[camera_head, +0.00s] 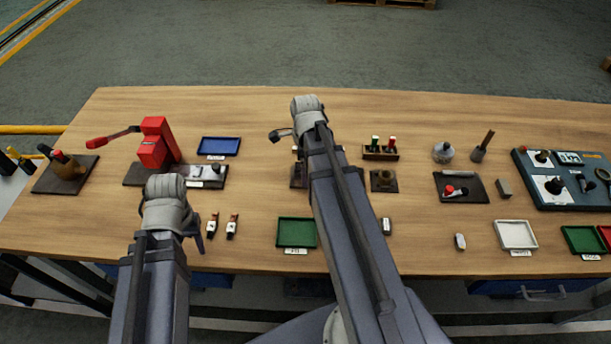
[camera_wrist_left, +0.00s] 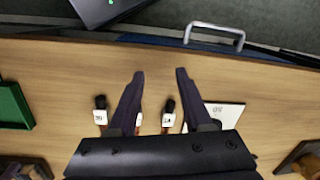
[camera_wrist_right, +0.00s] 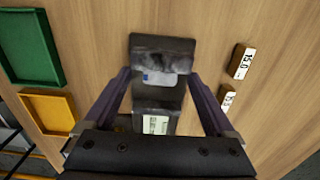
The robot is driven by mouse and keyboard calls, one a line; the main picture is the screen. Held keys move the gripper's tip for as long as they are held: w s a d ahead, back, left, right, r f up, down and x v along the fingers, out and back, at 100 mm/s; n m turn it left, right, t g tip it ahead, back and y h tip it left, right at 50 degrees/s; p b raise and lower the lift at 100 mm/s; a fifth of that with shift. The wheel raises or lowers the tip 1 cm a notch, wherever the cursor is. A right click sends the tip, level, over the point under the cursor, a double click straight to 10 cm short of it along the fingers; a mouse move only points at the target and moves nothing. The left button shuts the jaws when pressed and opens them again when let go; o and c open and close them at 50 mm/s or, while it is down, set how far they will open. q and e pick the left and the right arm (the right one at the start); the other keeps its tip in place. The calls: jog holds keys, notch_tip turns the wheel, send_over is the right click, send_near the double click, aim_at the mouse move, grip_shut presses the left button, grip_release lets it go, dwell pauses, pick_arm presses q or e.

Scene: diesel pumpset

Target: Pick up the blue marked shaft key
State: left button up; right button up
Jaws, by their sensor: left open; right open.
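In the right wrist view, a light grey piece with a blue mark (camera_wrist_right: 165,79), which looks like the blue marked shaft key, lies on a dark holder (camera_wrist_right: 160,48). My right gripper (camera_wrist_right: 161,77) is open, with its fingers on either side of the holder in that view. I cannot tell the height gap. In the head view my right arm hides most of that spot. My left gripper (camera_wrist_left: 160,74) is open and empty above the table, close to two small black-tipped pieces with white labels (camera_wrist_left: 100,117); in the head view it (camera_head: 196,237) is beside them.
A green tray (camera_wrist_right: 45,80) and a yellow tray (camera_wrist_right: 72,98) lie left in the right wrist view. Labelled blocks (camera_wrist_right: 236,62) lie right. In the head view, a red lever device (camera_head: 155,145) and blue tray (camera_head: 220,138) stand at left. Bare wood lies at centre right.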

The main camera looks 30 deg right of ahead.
grip_shut()
dwell(0.6)
pick_arm(q)
jog(key=shift+r, duration=0.1)
pick_arm(e)
jog(key=shift+r, duration=0.1)
pick_arm(q)
notch_tip(320, 180, up, 10)
jog(key=p, duration=1)
pick_arm(e)
notch_tip(320, 180, up, 10)
